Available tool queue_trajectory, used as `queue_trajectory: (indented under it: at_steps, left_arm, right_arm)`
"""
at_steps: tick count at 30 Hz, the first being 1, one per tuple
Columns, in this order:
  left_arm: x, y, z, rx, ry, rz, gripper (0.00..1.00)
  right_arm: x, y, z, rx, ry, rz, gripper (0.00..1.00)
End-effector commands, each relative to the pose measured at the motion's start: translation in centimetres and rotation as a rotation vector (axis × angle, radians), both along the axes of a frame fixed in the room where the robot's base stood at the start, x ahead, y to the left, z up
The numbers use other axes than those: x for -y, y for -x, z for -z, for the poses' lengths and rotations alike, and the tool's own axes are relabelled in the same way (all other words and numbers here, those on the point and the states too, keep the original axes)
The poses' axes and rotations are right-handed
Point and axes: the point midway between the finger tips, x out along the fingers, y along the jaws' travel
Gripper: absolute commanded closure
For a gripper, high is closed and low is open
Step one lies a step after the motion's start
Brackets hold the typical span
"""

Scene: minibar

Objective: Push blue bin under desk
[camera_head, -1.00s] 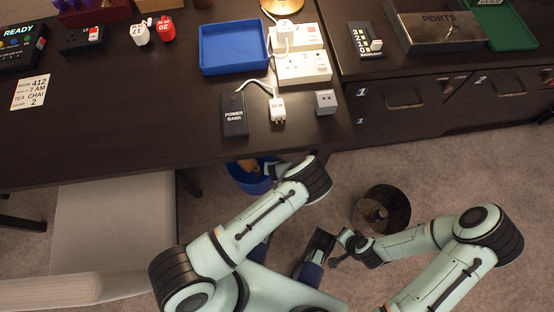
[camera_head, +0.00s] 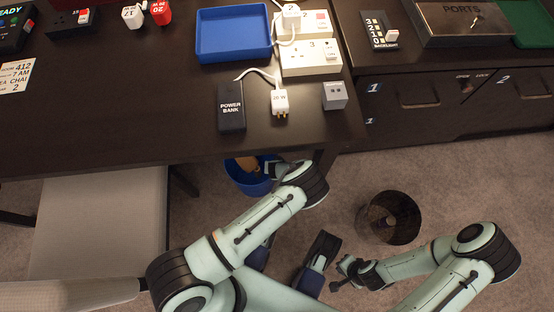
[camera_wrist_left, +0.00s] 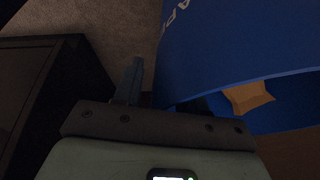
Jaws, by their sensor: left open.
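The blue bin (camera_head: 242,178) stands on the floor at the desk's front edge, partly covered by the desk and my left arm. A brown item is inside it. The desk (camera_head: 120,130) is dark, with its front edge above the bin in the head view. My left gripper (camera_head: 270,170) is at the bin's right side. In the left wrist view, the bin's wall (camera_wrist_left: 215,55) fills the right, with lettering. One finger of the open left gripper (camera_wrist_left: 165,92) is outside the bin; the other is mostly hidden by it. My right gripper (camera_head: 338,275) is open and empty above the floor.
A dark round wastebasket (camera_head: 388,218) stands on the carpet to the right. A light chair (camera_head: 95,225) is at left. Dark drawers (camera_head: 430,95) are at upper right. A blue tray (camera_head: 234,36) and power bank (camera_head: 231,106) lie on the desk.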

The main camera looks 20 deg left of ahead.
Motion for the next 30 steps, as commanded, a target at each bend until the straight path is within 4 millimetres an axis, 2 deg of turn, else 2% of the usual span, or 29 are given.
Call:
queue_trajectory:
  at_steps: [10,11,12,14,15,30]
  left_arm:
    - [-0.03,-0.05,0.08,0.0,0.0,0.0,0.59]
    - [-0.02,-0.04,0.09,0.0,0.0,0.0,0.66]
    - [-0.01,-0.05,0.09,0.0,0.0,0.0,0.79]
    - [-0.01,-0.05,0.09,0.0,0.0,0.0,0.98]
    - [-0.01,-0.05,0.09,0.0,0.0,0.0,1.0]
    - [0.0,-0.02,0.1,0.0,0.001,-0.002,1.0]
  right_arm:
    - [0.04,0.26,0.12,-0.008,0.0,0.001,1.0]
    - [0.04,0.26,0.12,-0.008,0.0,0.001,1.0]
    - [0.05,0.25,0.13,-0.008,0.0,0.001,1.0]
    - [0.04,0.25,0.12,-0.008,-0.001,0.001,1.0]
    - [0.04,0.24,0.12,-0.008,-0.001,0.001,1.0]
    - [0.03,0.2,0.12,-0.007,0.0,0.0,1.0]
